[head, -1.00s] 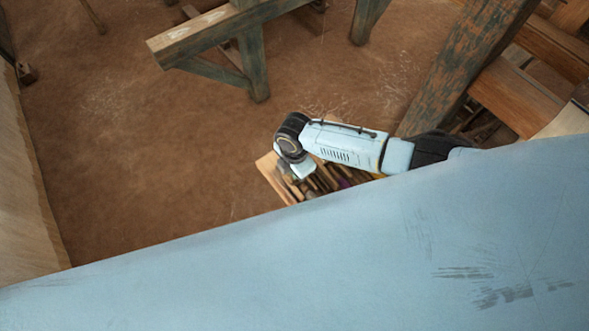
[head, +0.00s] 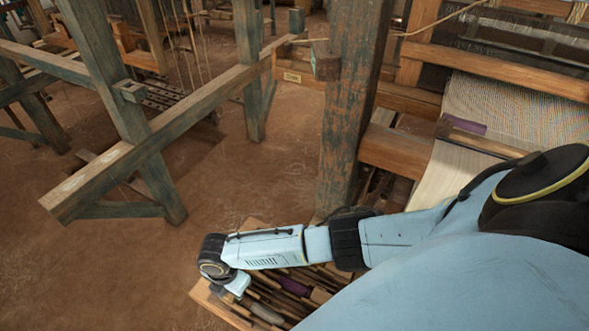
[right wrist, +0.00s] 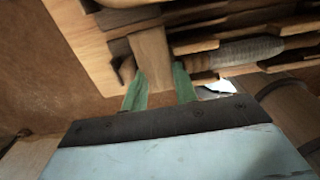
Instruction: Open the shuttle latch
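I cannot make out a shuttle latch in either view. A wooden tray (head: 207,297) of long wooden tools lies low in the head view, partly hidden by my arm and body. In the tray are a purple-wrapped piece (head: 319,295) and a grey spindle-shaped piece (head: 265,313); a grey-wound piece (right wrist: 243,52) also shows in the right wrist view. My right gripper (right wrist: 159,68) is at the tray. Its green fingers stand apart, either side of a pale wooden bar (right wrist: 150,48); I cannot see them clamped on it. My left gripper is out of view.
A thick worn post (head: 350,110) stands beyond my right arm. The loom with cream cloth (head: 515,110) is at the right, a purple piece (head: 466,125) on its edge. A blue-green timber frame (head: 150,145) stands left. Bare earth floor (head: 110,270) is free at lower left.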

